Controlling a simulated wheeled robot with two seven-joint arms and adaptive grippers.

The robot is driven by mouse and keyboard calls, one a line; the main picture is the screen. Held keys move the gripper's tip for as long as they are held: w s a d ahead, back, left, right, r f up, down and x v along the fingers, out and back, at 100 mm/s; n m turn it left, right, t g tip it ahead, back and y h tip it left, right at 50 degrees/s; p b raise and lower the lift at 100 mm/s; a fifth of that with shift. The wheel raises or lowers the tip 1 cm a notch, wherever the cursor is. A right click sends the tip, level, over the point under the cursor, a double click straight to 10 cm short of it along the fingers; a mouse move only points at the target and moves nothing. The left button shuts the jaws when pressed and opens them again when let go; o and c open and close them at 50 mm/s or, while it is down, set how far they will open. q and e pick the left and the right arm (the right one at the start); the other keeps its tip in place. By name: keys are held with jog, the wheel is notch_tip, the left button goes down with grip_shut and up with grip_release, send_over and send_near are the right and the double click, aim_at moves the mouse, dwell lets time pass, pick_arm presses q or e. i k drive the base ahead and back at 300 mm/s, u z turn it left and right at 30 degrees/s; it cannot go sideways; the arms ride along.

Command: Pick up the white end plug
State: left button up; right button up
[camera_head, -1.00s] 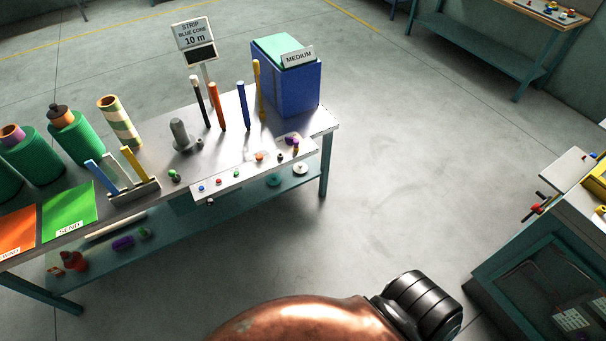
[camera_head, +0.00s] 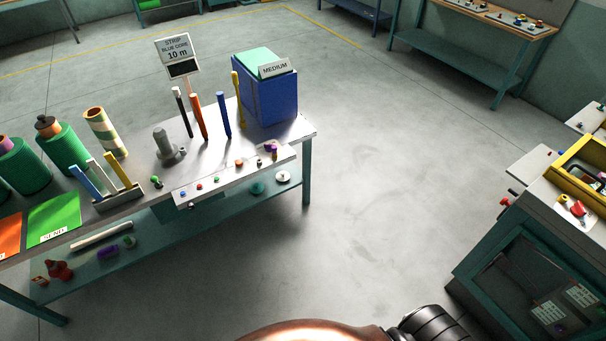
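A small white round piece (camera_head: 283,177) lies on the lower shelf of the workbench, near its right end. It may be the white end plug, but it is too small to be sure. A teal round piece (camera_head: 257,188) lies beside it on the left. Small coloured plugs, including a red one (camera_head: 199,186) and an orange one (camera_head: 239,163), sit in a row on the white strip (camera_head: 222,182) along the bench's front edge. A copper-coloured link of my arm shows at the bottom edge. Neither gripper is in view.
The workbench top (camera_head: 207,147) holds green spools (camera_head: 62,150), upright coloured rods, a grey post (camera_head: 162,142) and a blue box (camera_head: 270,95) marked MEDIUM. A teal cabinet (camera_head: 530,265) stands at the right. The grey floor (camera_head: 390,190) between them is clear.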

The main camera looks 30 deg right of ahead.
aim_at(283, 175)
jog(key=z, duration=0.75)
jog(key=i, duration=0.85)
jog(key=z, duration=0.7)
jog(key=i, duration=1)
jog(key=u, duration=0.4)
jog(key=i, duration=0.85)
jog(key=u, duration=0.45)
